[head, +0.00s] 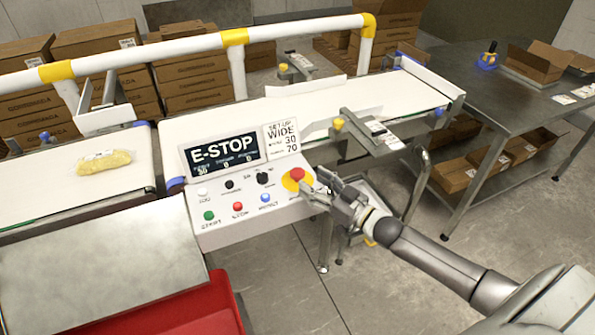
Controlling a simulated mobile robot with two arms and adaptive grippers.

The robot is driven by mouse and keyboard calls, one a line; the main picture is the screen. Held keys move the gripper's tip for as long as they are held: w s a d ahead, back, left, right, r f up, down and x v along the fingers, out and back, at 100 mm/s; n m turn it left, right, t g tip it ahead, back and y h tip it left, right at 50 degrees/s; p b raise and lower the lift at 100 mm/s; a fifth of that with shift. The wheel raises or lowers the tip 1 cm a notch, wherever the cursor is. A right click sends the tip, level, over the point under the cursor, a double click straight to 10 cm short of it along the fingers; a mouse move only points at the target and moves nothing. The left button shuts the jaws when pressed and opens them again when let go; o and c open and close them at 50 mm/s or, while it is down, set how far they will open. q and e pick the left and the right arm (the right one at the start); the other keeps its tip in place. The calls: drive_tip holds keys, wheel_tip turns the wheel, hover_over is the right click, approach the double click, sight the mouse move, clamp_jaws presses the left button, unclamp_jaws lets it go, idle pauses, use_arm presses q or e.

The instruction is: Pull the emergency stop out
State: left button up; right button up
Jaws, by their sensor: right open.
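The emergency stop is a red mushroom button (298,174) on a yellow round plate, at the right end of the control panel (215,228). The display (222,153) above the panel reads E-STOP. My right gripper (312,190) is open, its fingertips close beside the right side of the red button. I cannot tell whether they touch it. My left gripper is not in view.
Smaller green, red, blue and white buttons and black knobs share the panel. Conveyor belts (400,92) run behind it, with a yellow package (104,162) on the left one. A white guard rail (140,60) spans the back. A red bin (190,312) stands front left. A steel table (465,75) stands right.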

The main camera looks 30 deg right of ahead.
sight(303, 176)
drive_tip(key=shift+p+x, duration=0.3)
drive_tip(key=shift+x, duration=3.1)
